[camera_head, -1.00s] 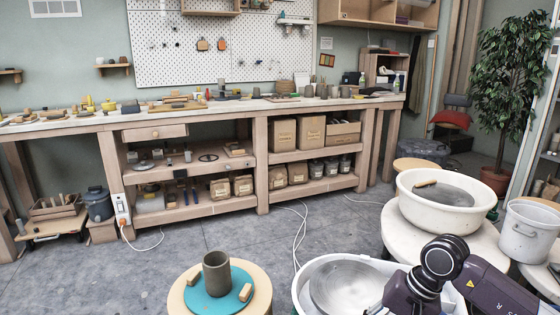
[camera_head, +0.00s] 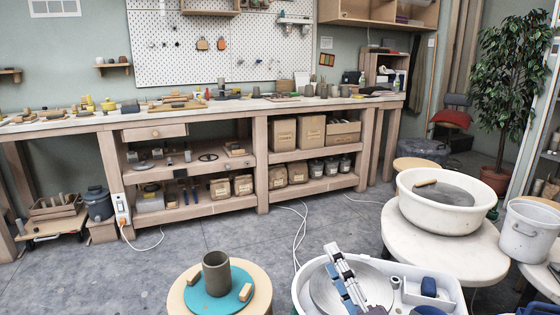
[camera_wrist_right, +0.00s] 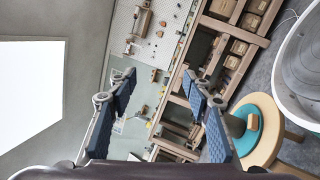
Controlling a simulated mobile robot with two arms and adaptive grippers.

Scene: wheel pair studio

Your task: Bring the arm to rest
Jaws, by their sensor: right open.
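My right gripper (camera_head: 345,278) shows in the head view in front of the white wheel basin (camera_head: 306,278), its silver linkage and dark blue pads pointing up and a little left. In the right wrist view the gripper (camera_wrist_right: 159,82) has its two blue-padded fingers well apart, with nothing between them. It holds nothing. The rest of my right arm is mostly outside the head view. My left gripper is in neither view.
A grey clay cylinder (camera_head: 216,272) stands on a turquoise disc (camera_head: 206,303) on a round wooden stool (camera_head: 262,290). A white basin (camera_head: 411,199) sits on a round table, with a white bucket (camera_head: 528,232) at right. The workbench (camera_head: 262,165) is at the back. Grey floor lies between.

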